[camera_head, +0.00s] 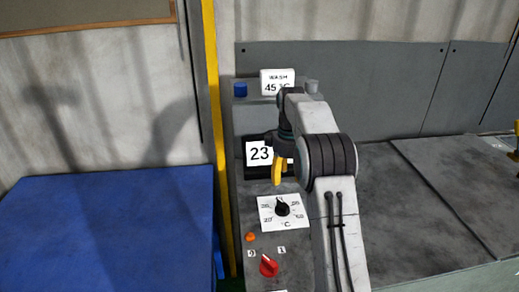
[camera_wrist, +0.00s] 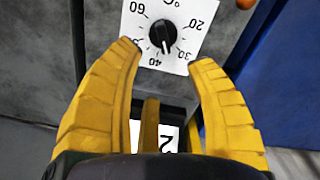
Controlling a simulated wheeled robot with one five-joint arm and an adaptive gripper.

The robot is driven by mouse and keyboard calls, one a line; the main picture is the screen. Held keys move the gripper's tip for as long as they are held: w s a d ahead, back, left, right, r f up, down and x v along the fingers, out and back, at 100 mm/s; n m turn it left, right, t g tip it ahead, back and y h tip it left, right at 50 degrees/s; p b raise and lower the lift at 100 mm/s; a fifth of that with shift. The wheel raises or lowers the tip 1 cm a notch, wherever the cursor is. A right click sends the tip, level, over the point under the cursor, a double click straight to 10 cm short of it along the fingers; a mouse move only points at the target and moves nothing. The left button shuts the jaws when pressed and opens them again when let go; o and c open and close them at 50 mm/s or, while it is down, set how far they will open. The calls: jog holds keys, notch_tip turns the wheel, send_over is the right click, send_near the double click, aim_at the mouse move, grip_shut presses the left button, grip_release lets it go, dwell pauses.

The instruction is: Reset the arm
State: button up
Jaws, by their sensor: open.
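My gripper (camera_wrist: 165,65) is open and empty in the wrist view, its yellow fingers spread apart. Between and beyond the fingertips is a black dial knob (camera_wrist: 162,34) on a white scale plate (camera_wrist: 185,60). In the head view my gripper (camera_head: 278,172) points down in front of the display reading 23 (camera_head: 259,153), above the dial knob (camera_head: 282,208). My arm reaches in from the lower right and covers part of the panel. I cannot tell the exact gap between fingertips and panel.
A red switch (camera_head: 268,266) and an orange button (camera_head: 250,237) sit below the dial. A sign reading WASH 45 °C (camera_head: 277,82) and a blue cap (camera_head: 240,89) are at the back. A blue surface (camera_head: 110,235) lies left of a yellow post (camera_head: 215,120). Grey covers (camera_head: 410,215) extend right.

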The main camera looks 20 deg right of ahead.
jog(key=f+m, duration=0.1)
jog(key=f, duration=0.1)
jog(key=s+f+m, duration=0.1)
jog(key=f+m, duration=0.1)
jog(key=s+f+m, duration=0.1)
jog(key=f, duration=0.2)
jog(key=shift+a+f, duration=0.1)
jog(key=shift+a, duration=0.1)
jog(key=shift+m+g, duration=0.5)
jog(key=shift+m, duration=0.3)
jog(key=s, duration=0.2)
jog(key=s+a, duration=0.1)
jog(key=s, duration=0.1)
jog(key=s+a+f, duration=0.1)
jog(key=s, duration=0.1)
jog(key=shift+s, duration=0.4)
jog(key=s+a+r, duration=0.3)
jog(key=s, duration=0.4)
jog(key=s+a+r+t, duration=0.1)
jog(key=s+a+r, duration=0.1)
jog(key=s, duration=0.6)
jog(key=s+a+r, duration=0.3)
jog(key=s, duration=0.4)
notch_tip(320, 180, up, 5)
jog(key=s+a+n+t, duration=0.1)
jog(key=s+t, duration=0.1)
jog(key=t, duration=0.2)
jog(key=shift+s+a+r+n, duration=0.2)
jog(key=shift+a+n, duration=0.15)
jog(key=shift+n, duration=0.05)
